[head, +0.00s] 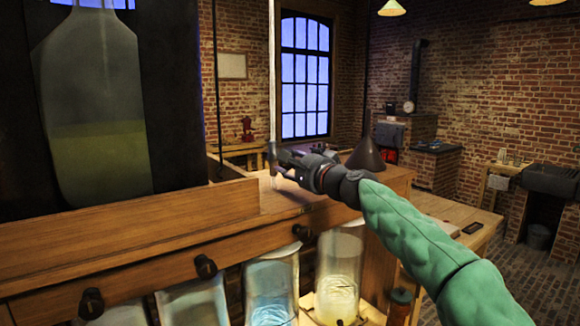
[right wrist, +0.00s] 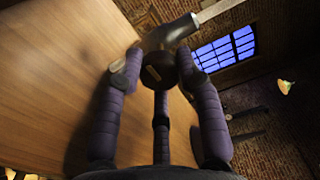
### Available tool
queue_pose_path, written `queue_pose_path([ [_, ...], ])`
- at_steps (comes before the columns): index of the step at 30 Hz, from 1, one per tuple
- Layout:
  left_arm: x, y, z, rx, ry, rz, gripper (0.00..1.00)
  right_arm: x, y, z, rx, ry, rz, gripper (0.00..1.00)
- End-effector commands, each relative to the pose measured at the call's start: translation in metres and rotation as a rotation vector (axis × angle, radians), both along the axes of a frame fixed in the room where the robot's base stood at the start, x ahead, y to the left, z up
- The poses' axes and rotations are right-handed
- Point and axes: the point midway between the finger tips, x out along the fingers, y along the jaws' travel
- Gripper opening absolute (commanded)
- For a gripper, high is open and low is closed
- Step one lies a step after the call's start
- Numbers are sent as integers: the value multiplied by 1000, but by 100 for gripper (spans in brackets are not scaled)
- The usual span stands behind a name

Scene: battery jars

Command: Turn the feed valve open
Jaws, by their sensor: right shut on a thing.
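My right gripper (head: 283,165) is just above the right part of the wooden bench top. Black valve knobs sit along the bench's front edge: a left one (head: 91,303), a middle one (head: 205,266) and a right one (head: 303,232). No gripper touches these knobs. My left gripper is out of view.
A large glass bottle (head: 92,110) with yellow-green liquid stands at upper left. Glass jars, one with blue liquid (head: 271,290) and one with yellow liquid (head: 338,285), stand below the knobs. A dark funnel (head: 366,155) is behind my right forearm. Bench top (head: 130,232) is bare at front.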

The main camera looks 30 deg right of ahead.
Motion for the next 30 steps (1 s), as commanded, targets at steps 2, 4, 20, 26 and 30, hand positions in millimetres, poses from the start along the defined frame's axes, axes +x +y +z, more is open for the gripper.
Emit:
queue_pose_path([
  [2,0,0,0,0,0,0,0,0,3,0,-1,2,8,4],
  [4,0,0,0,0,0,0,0,0,3,-1,0,3,8,4],
  [20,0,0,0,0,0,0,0,0,1,-2,1,4,4,60],
  [26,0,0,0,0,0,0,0,-13,-1,-1,1,3,2,60],
  [30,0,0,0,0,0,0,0,-33,-2,-1,1,3,3,60],
])
